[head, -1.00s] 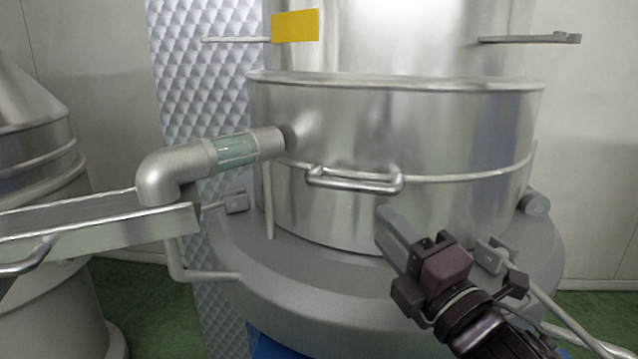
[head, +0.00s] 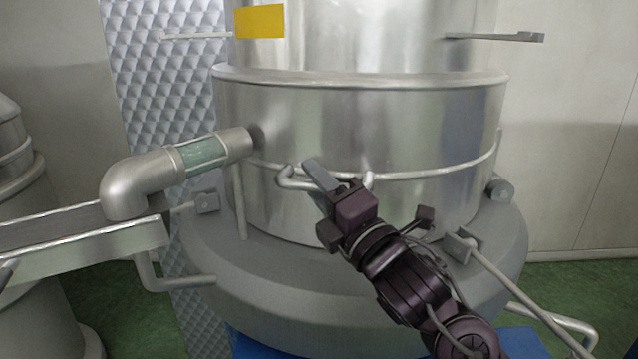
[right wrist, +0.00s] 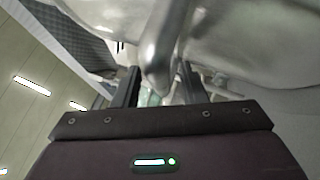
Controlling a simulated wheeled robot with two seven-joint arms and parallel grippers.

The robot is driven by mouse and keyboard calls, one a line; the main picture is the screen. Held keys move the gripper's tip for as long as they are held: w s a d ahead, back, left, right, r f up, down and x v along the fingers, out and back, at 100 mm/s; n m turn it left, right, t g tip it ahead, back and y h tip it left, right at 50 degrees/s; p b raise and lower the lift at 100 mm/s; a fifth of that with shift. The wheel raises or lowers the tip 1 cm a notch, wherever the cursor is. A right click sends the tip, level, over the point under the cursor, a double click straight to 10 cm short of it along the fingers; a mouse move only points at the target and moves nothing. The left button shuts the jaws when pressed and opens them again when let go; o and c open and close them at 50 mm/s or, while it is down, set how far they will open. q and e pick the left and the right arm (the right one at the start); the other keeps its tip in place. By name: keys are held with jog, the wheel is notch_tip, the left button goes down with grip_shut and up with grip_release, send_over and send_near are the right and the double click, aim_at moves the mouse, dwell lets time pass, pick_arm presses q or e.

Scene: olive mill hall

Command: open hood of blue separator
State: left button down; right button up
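The separator's steel hood (head: 410,130) is a wide round drum with a rolled top rim, and it sits down on a grey base ring (head: 290,285). Blue (head: 262,347) shows under the base. A bar handle (head: 287,181) is on the hood's front. My right gripper (head: 316,174) is at the handle and covers its middle. In the right wrist view, the two dark fingers stand apart with the handle's bar (right wrist: 160,62) between them. I cannot tell whether either finger touches it. My left gripper is not in view.
A pipe elbow (head: 128,188) with a greenish glass section (head: 203,153) leads from the hood to a metal trough (head: 75,240) at left. A yellow plate (head: 259,21) is above the rim. Levers stick out at upper left and upper right (head: 495,37). Green floor shows at right.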

jog(key=c, duration=0.8)
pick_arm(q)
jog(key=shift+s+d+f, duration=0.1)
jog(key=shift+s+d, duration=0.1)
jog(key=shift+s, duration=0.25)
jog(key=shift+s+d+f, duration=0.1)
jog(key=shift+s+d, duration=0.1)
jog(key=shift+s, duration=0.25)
pick_arm(e)
grip_shut()
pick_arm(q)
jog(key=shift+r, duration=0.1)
